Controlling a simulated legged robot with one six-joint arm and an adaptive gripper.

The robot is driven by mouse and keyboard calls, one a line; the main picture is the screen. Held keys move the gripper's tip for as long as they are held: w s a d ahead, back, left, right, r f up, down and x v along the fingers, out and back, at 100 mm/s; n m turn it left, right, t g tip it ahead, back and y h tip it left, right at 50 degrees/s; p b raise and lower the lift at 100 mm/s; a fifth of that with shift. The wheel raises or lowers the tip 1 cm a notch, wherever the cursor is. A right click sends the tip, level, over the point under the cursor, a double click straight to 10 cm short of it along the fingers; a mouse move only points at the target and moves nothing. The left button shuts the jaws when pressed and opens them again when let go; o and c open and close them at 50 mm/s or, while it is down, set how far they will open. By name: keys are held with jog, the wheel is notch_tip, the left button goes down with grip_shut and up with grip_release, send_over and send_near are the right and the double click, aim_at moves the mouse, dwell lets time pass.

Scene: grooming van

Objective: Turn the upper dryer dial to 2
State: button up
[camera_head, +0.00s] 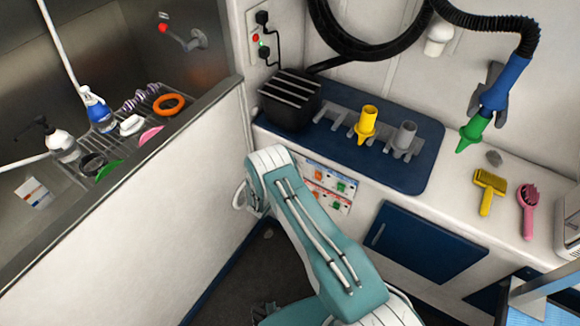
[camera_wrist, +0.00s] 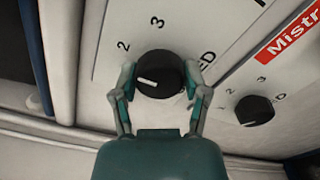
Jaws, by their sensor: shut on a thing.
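A round black dial (camera_wrist: 161,76) with a white pointer mark sits on a pale panel (camera_wrist: 110,72) in the wrist view. Its pointer aims left, toward the left finger. The printed 2 is at its upper left and the 3 is above it. My gripper (camera_wrist: 160,78) is shut on this dial, one finger on each side. A second black dial (camera_wrist: 254,110) is at the right, apart from the gripper, with its own 2 and 3. The pictures do not settle which dial is the upper one. In the head view, my gripper and both dials are hidden.
A red label (camera_wrist: 293,38) is at the wrist view's upper right. In the head view, a panel with coloured labels (camera_head: 327,187) lies just right of my arm, below the blue counter mat (camera_head: 425,150). A tub wall (camera_head: 150,200) stands at the left.

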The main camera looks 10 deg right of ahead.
jog(key=shift+d, duration=0.15)
jog(key=o, duration=1.1)
jog(key=shift+o, duration=0.2)
jog(key=v, duration=1.2)
